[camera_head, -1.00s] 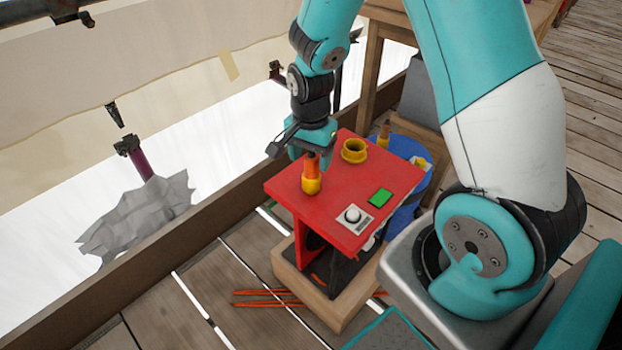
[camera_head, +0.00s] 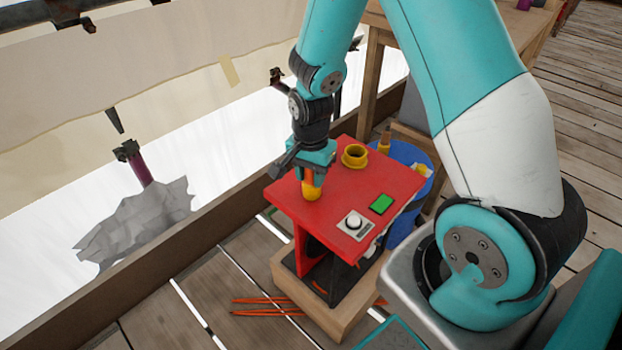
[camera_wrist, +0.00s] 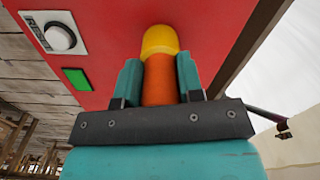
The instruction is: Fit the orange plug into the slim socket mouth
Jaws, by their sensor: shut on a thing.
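My gripper (camera_head: 312,168) is shut on the orange plug (camera_wrist: 160,80) above the red panel (camera_head: 380,180). In the wrist view the two teal fingers stand on either side of the plug. A rounded yellow piece (camera_wrist: 160,40), which looks like the slim socket, is directly at the plug's far end, against the red panel. It also shows below the plug in the head view (camera_head: 311,192). The plug and the yellow piece line up and appear to touch. How deep the plug sits is hidden.
A wider, empty yellow socket (camera_head: 355,155) stands behind on the panel. A green square (camera_head: 381,204) and a white round button (camera_head: 353,221) are to the right. A blue barrel (camera_head: 424,180) stands behind the panel. Orange sticks (camera_head: 266,304) lie on the planks.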

